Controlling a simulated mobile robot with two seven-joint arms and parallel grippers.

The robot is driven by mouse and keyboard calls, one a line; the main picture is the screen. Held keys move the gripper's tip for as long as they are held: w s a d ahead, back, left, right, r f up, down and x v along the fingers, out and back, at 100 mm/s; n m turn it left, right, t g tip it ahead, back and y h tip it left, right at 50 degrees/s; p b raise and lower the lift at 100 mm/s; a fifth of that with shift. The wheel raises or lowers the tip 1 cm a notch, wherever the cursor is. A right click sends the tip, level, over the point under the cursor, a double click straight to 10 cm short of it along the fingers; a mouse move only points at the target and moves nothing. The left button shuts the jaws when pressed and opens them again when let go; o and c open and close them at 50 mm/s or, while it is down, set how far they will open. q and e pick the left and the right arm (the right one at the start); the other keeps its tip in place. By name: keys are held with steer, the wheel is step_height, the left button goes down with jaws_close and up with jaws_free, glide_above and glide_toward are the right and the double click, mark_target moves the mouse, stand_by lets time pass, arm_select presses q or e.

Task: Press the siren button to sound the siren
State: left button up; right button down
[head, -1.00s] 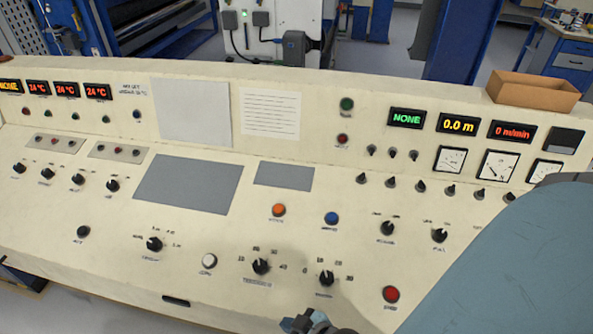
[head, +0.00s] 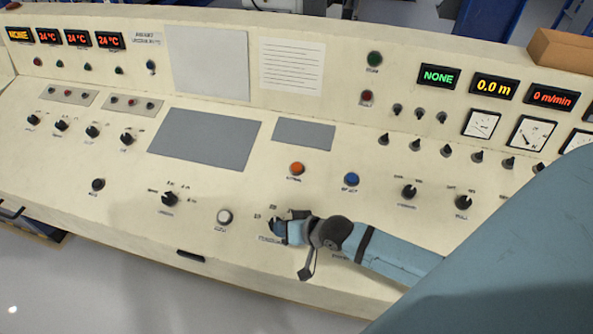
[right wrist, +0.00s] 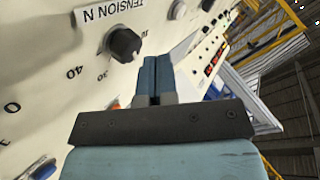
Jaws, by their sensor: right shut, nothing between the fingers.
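My right gripper (head: 276,229) is shut and empty, over the front part of the cream console, and hides the knobs there. Its closed fingers also show in the right wrist view (right wrist: 157,78), near a black knob labelled "TENSION N" (right wrist: 124,45). A white button (head: 223,217) sits a short way left of the fingertips, apart from them; it shows beyond them in the right wrist view (right wrist: 178,10). An orange button (head: 297,168) and a blue button (head: 351,180) sit farther back. The labels are too small to read, so I cannot tell which button is the siren.
The console (head: 130,195) carries several black knobs, grey panels (head: 205,140) and lit displays (head: 439,76). Green (head: 375,59) and red (head: 367,97) buttons sit on its back panel. A cardboard box (head: 562,50) stands on top at right. The surface around the white button is clear.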

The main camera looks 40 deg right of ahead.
steer(key=w+d+r+m, duration=0.1)
steer(key=w, duration=0.1)
steer(key=w+d+r+m+g+b, duration=0.1)
steer(key=w+d+m, duration=0.1)
steer(key=w, duration=0.1)
steer(key=w+d+r+m, duration=0.1)
steer(key=w+d, duration=0.1)
steer(key=w, duration=0.1)
steer(key=shift+m+y+b, duration=0.3)
steer(key=shift+b, duration=0.1)
steer(key=w+d+r+m+g+b, duration=0.2)
steer(key=w+d+r+m, duration=0.3)
steer(key=d+r+m, duration=0.2)
steer(key=shift+w+d+r+m, duration=0.3)
steer(key=shift+w+d, duration=0.1)
steer(key=shift+d, duration=0.25)
steer(key=shift+f, duration=0.1)
steer(key=b, duration=1)
glide_above(297, 171)
steer(key=f, duration=0.6)
steer(key=shift+s+a+f, duration=0.1)
steer(key=shift+a+f, duration=0.1)
steer(key=shift+a, duration=0.05)
steer(key=shift+d+f+p, duration=0.1)
steer(key=shift+f+p, duration=0.25)
steer(key=shift+f, duration=0.15)
steer(key=shift+w+d+f, duration=0.15)
steer(key=shift+w+f, duration=0.05)
steer(key=shift+f, duration=0.3)
